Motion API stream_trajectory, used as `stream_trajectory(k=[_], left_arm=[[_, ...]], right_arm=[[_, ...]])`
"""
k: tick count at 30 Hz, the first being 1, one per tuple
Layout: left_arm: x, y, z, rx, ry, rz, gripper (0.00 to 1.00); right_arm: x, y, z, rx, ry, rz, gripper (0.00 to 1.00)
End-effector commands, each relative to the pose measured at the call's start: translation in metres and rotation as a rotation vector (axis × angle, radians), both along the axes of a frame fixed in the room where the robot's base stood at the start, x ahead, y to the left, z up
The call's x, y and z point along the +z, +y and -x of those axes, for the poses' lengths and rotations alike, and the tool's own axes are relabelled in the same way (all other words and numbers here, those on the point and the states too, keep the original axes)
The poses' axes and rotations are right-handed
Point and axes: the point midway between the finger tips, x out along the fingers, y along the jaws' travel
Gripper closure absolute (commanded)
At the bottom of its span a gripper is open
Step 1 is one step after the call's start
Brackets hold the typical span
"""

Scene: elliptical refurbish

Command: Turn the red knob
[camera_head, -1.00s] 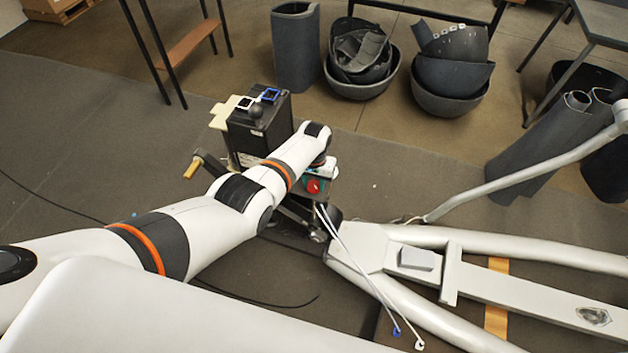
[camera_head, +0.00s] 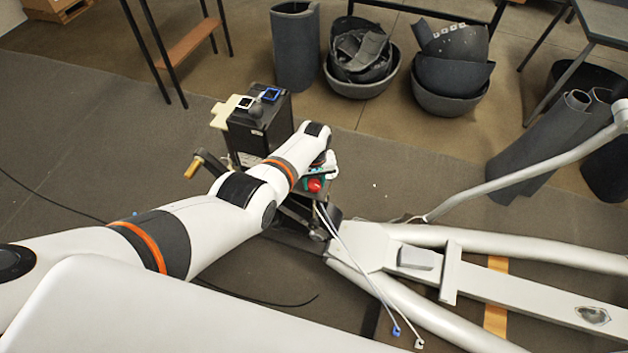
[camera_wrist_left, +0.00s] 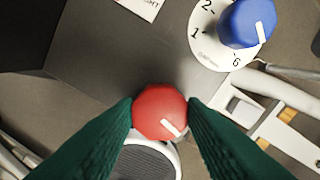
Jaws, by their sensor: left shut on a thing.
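The red knob (camera_wrist_left: 160,110) sits between my left gripper's two green fingers (camera_wrist_left: 161,106) in the left wrist view, and both fingertips touch its sides. A white pointer mark on it points toward the lower right. In the head view the red knob (camera_head: 314,185) shows at the end of my left arm, on the near side of a dark box-shaped unit (camera_head: 262,128). My left gripper is mostly hidden there behind the wrist. My right gripper is not in view.
A blue knob (camera_wrist_left: 247,22) on a white numbered dial is close by in the left wrist view. White cables (camera_head: 360,265) hang beside the unit. A grey tubular frame (camera_head: 480,270) fills the right. Bins (camera_head: 450,85) stand behind.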

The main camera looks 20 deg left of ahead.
Motion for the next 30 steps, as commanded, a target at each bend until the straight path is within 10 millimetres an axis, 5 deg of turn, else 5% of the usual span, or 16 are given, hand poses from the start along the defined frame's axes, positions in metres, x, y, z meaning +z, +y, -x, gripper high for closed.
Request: stream_trajectory(k=[8, 9, 13, 23, 30], left_arm=[[0.000, 0.000, 0.001, 0.000, 0.002, 0.000, 0.85], [0.000, 0.000, 0.001, -0.001, 0.002, 0.000, 0.61], [-0.001, 0.000, 0.001, -0.001, 0.002, 0.000, 0.41], [0.004, 0.000, 0.000, -0.001, 0.000, 0.001, 0.41], [0.046, 0.000, 0.000, -0.001, -0.003, 0.001, 0.41]], right_arm=[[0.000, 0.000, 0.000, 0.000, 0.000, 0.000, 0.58], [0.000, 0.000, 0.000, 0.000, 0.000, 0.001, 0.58], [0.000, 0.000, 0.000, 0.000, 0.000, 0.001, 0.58], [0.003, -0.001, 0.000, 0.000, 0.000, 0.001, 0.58], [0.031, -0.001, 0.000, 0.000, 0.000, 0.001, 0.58]])
